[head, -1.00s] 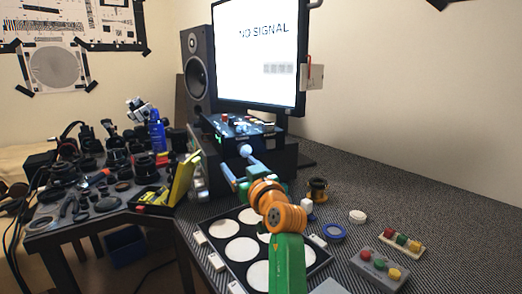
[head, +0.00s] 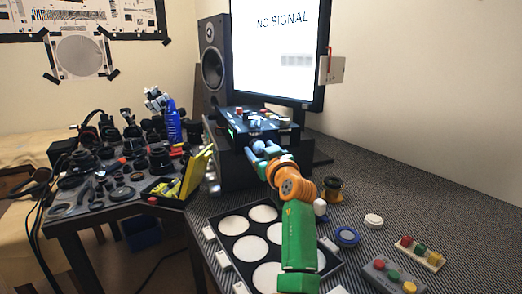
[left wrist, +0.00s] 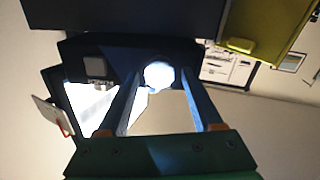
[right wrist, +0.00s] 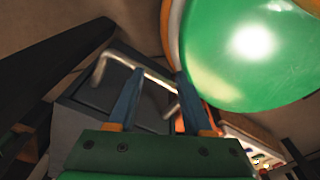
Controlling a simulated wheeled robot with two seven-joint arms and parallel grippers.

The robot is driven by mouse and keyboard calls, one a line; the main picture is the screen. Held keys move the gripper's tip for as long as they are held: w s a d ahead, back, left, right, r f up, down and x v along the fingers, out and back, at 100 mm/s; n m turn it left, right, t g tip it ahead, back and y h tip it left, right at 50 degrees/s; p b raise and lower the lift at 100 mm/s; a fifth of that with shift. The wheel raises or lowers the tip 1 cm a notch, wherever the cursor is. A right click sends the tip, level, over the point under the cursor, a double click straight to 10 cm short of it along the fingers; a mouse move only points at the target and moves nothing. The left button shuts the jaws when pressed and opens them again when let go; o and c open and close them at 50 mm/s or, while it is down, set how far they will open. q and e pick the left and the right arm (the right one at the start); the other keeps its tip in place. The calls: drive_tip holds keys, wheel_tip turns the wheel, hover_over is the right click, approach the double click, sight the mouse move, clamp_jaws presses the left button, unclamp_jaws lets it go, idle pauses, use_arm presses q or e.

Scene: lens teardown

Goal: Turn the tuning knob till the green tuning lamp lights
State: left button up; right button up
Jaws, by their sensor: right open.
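A pale round knob (head: 258,148) is on the front of the dark box (head: 225,165) below the monitor. My left gripper (head: 261,158) is at that knob. In the left wrist view the bright knob (left wrist: 158,75) sits between the fingertips of my left gripper (left wrist: 161,82), with narrow gaps at both sides. A small green glow (head: 231,133) shows on the left of the control panel (head: 262,122); I cannot tell if it is the tuning lamp. My right gripper (right wrist: 160,95) is open and empty, seen only in the right wrist view.
The monitor (head: 275,45) reads NO SIGNAL. A tray with white discs (head: 235,225) lies below my left arm. Grey and cream button boxes (head: 392,277) are at the right. A yellow open case (head: 195,172) stands left of the dark box. The mat's far right is clear.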

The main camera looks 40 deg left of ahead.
use_arm(q)
drive_tip(key=c, duration=0.7)
clamp_jaws()
drive_tip(key=shift+m+p, duration=0.65)
drive_tip(key=shift+m, duration=0.05)
drive_tip(key=m+p, duration=0.1)
drive_tip(key=m, duration=0.1)
drive_tip(key=shift+m+p, duration=0.3)
drive_tip(key=shift+p, duration=0.05)
drive_tip(key=shift+m+p, duration=0.35)
drive_tip(key=shift+m, duration=0.35)
use_arm(e)
wheel_tip(320, 180, up, 4)
drive_tip(key=shift+f, duration=0.1)
use_arm(q)
drive_tip(key=shift+m, duration=0.3)
use_arm(e)
drive_tip(key=shift+d, duration=0.1)
use_arm(q)
drive_tip(key=shift+f, duration=0.1)
